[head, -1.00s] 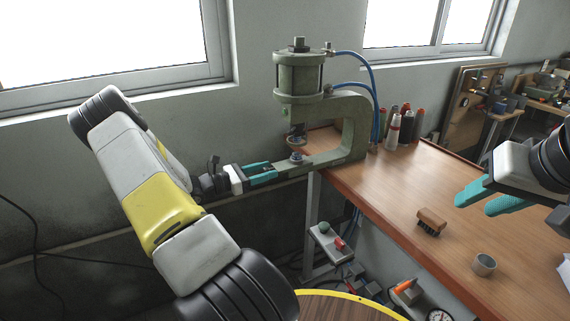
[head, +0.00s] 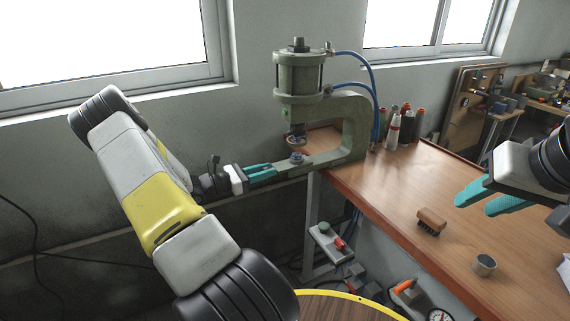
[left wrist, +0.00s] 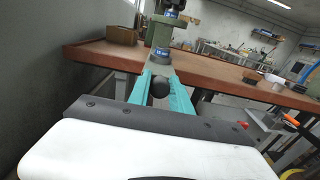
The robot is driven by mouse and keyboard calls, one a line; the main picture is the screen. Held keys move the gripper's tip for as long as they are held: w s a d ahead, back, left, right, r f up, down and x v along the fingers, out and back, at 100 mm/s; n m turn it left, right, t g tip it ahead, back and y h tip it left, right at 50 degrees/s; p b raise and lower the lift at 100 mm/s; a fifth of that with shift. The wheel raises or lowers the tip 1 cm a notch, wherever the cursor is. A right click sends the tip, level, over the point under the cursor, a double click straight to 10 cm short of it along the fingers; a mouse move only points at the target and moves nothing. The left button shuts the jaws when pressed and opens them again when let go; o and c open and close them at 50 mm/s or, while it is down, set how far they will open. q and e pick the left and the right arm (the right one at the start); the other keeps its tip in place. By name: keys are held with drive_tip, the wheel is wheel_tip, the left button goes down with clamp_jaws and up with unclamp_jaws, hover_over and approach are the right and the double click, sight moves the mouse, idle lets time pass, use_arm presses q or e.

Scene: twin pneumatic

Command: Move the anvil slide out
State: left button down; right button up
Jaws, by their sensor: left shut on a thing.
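The green pneumatic press (head: 357,125) stands at the table's left end. Its anvil slide carries a round anvil with a blue top (head: 297,157), below the upper die (head: 297,139) with a gap between. In the left wrist view the anvil (left wrist: 161,55) lies straight ahead, beyond a dark round knob (left wrist: 160,88). My left gripper (head: 273,171) reaches in from the left at the slide's outer end. Its teal fingers (left wrist: 160,84) are shut on the knob, one on each side. My right gripper (head: 487,197) is open and empty above the table's right side.
Blue hoses (head: 372,85) run down beside the press. A control box with buttons (head: 330,242) hangs below the table edge.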

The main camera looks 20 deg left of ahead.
idle(0.8)
use_arm(q)
drive_tip(key=v, duration=1.2)
drive_tip(key=shift+s+a, duration=0.2)
drive_tip(key=shift+a, duration=0.1)
drive_tip(key=shift+r, duration=0.1)
drive_tip(key=c, duration=1.2)
unclamp_jaws()
drive_tip(key=v, duration=0.7)
drive_tip(key=shift+s+a, duration=0.25)
drive_tip(key=shift+s, duration=0.1)
